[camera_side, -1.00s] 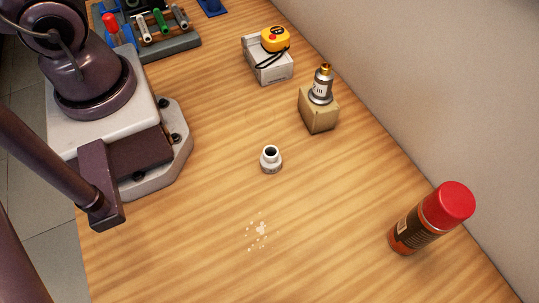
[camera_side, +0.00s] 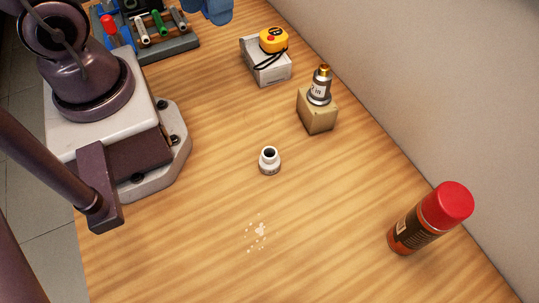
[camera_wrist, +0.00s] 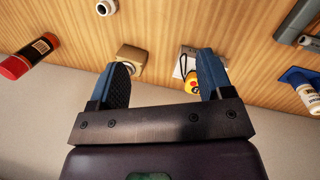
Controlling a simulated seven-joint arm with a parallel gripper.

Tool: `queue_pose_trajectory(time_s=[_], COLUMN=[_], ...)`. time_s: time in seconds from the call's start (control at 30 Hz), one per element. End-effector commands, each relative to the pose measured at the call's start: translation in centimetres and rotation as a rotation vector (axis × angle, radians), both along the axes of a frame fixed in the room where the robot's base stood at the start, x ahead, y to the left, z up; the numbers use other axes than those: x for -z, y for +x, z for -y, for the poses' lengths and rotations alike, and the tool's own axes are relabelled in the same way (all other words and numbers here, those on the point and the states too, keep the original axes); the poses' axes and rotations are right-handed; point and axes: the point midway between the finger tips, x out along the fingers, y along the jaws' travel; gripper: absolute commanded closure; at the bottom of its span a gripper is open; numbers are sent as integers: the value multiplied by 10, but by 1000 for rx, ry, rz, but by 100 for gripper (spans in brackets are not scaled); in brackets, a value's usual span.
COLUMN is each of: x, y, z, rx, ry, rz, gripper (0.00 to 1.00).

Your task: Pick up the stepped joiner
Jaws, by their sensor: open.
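Two fittings could be the stepped joiner. A small white fitting with a narrower, dark-mouthed top (camera_side: 269,161) stands upright on the bench; it also shows at the top edge of the wrist view (camera_wrist: 106,7). A grey fitting with a white label and brass top (camera_side: 320,90) stands on a tan block (camera_side: 318,115). In the wrist view my gripper (camera_wrist: 163,72) is open and empty, its blue fingers wide apart. The left finger partly covers the grey fitting there.
A grey-white box (camera_side: 266,70) with a yellow tape measure (camera_side: 273,40) on it stands behind the block. A red-capped can (camera_side: 430,220) stands at right near the wall. A tool rack (camera_side: 165,45) is at upper left. White specks (camera_side: 257,232) lie on otherwise clear front bench.

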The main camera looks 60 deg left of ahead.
Motion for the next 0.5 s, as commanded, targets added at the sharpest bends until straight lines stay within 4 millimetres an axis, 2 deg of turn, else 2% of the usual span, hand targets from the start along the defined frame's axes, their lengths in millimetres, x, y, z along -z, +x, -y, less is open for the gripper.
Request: queue_pose_trajectory(time_s=[0.03,0.1,0.37,0.5], x=[17,35,97,129], y=[-2,-5,-17,-20], z=[2,7,32,47], rx=[-52,-125,-447,-661], ry=[-50,-121,-393,-537], rz=[-86,-187,-530,-689], gripper=[27,27,27,27])
